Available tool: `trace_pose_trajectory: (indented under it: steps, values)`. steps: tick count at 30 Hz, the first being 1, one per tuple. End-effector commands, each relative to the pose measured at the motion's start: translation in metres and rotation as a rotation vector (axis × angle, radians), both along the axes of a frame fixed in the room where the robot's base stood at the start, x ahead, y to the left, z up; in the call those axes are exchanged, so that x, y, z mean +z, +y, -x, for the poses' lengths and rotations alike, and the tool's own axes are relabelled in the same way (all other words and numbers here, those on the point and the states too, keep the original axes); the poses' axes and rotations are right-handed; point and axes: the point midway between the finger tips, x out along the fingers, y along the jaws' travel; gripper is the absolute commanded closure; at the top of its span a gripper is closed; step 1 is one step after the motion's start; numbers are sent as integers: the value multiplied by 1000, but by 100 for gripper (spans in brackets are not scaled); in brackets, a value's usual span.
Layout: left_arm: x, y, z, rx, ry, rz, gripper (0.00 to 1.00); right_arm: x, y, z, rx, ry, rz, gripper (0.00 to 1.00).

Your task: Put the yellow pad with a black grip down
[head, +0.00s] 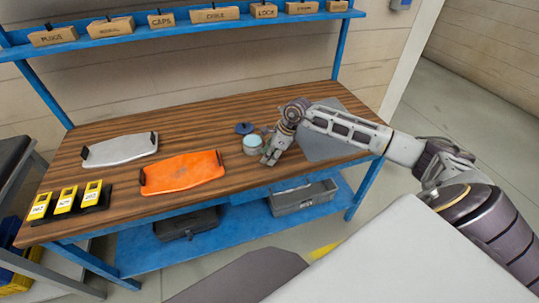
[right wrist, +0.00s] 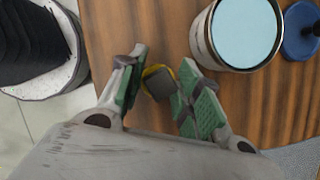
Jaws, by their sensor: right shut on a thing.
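My right gripper (head: 270,157) is low over the wooden bench (head: 222,117), near its front edge, just right of an open can. In the right wrist view the gripper (right wrist: 160,92) is shut on the yellow pad with a black grip (right wrist: 157,72). Its dark grip and a yellow rim show between the green-padded fingers. The pad is small and partly hidden by the fingers, and I cannot tell whether it touches the bench. In the head view it is hidden by the gripper. My left gripper is not in view.
The can with light blue contents (head: 252,144) and a blue lid (head: 244,128) stand close by. A grey mat (head: 325,145) lies right. An orange tray (head: 182,174), a grey tray (head: 120,149) and several yellow devices (head: 66,199) are left. Bare wood lies behind the trays.

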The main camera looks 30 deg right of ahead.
Motion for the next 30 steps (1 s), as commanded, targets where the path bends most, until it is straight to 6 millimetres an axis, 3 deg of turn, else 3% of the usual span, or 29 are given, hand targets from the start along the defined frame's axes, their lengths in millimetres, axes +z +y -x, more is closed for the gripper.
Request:
trace_pose_trajectory:
  steps: [14, 15, 20, 30]
  values:
    - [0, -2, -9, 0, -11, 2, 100, -3, 0, 0, 0, 0, 0, 86]
    - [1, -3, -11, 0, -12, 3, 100, -3, 0, 0, 0, 0, 0, 65]
    - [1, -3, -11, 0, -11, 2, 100, -2, 0, 0, 0, 0, 0, 45]
    - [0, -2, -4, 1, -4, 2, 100, -2, 0, 0, 0, 0, 0, 45]
